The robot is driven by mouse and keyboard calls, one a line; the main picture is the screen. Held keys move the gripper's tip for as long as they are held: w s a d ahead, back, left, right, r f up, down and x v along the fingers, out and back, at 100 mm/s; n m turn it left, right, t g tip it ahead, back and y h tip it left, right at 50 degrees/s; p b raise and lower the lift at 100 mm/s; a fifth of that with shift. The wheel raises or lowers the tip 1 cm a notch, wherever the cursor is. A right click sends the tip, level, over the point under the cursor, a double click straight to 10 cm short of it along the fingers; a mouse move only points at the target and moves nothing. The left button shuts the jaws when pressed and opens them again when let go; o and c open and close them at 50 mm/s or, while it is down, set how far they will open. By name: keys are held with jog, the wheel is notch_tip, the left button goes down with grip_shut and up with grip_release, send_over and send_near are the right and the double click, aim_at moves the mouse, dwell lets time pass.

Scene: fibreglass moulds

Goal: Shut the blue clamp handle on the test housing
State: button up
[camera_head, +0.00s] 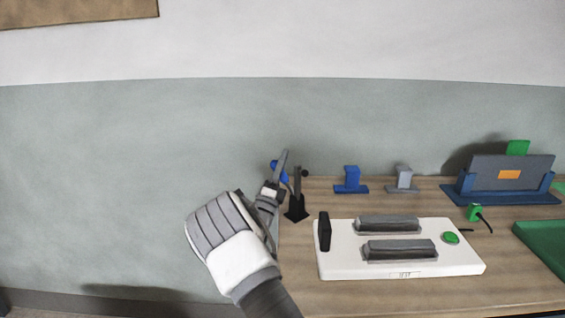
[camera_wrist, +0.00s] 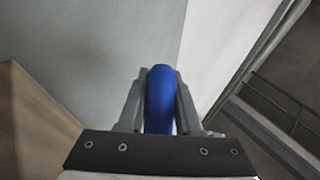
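The blue clamp handle (camera_wrist: 160,98) stands between the two fingers of my gripper (camera_wrist: 161,80) in the wrist view. The fingers lie along both sides of it and appear to touch it. In the head view, the handle (camera_head: 276,168) shows as a small blue patch, partly hidden by my gripper (camera_head: 281,172). A dark clamp stand (camera_head: 297,207) is just right of my gripper, near the table's left edge. The white test housing (camera_head: 345,268) lies to the right, with two grey ribbed blocks, a black upright piece (camera_head: 324,231) and a green button (camera_head: 451,238).
A blue stand (camera_head: 351,181) and a grey stand (camera_head: 404,180) are at the back of the wooden table (camera_head: 400,297). A dark panel in a blue holder (camera_head: 500,197), a green plug (camera_head: 475,212) and a green tray (camera_head: 545,245) are at the right. A wall is behind.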

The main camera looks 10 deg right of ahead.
grip_shut()
jog(key=shift+f, duration=0.1)
dwell(0.8)
jog(key=s+d+r+m+g+h+b, duration=0.1)
jog(key=s+d+r+m+g+h, duration=0.1)
jog(key=m+g+h, duration=0.6)
jog(key=shift+s+d+r+m+h, duration=0.15)
jog(key=shift+s+r+m+h, duration=0.55)
jog(key=shift+m, duration=2.1)
jog(key=shift+s+r+y, duration=0.1)
jog(key=shift+s+y, duration=0.2)
jog(key=shift+s, duration=0.15)
jog(key=o, duration=0.8)
grip_release()
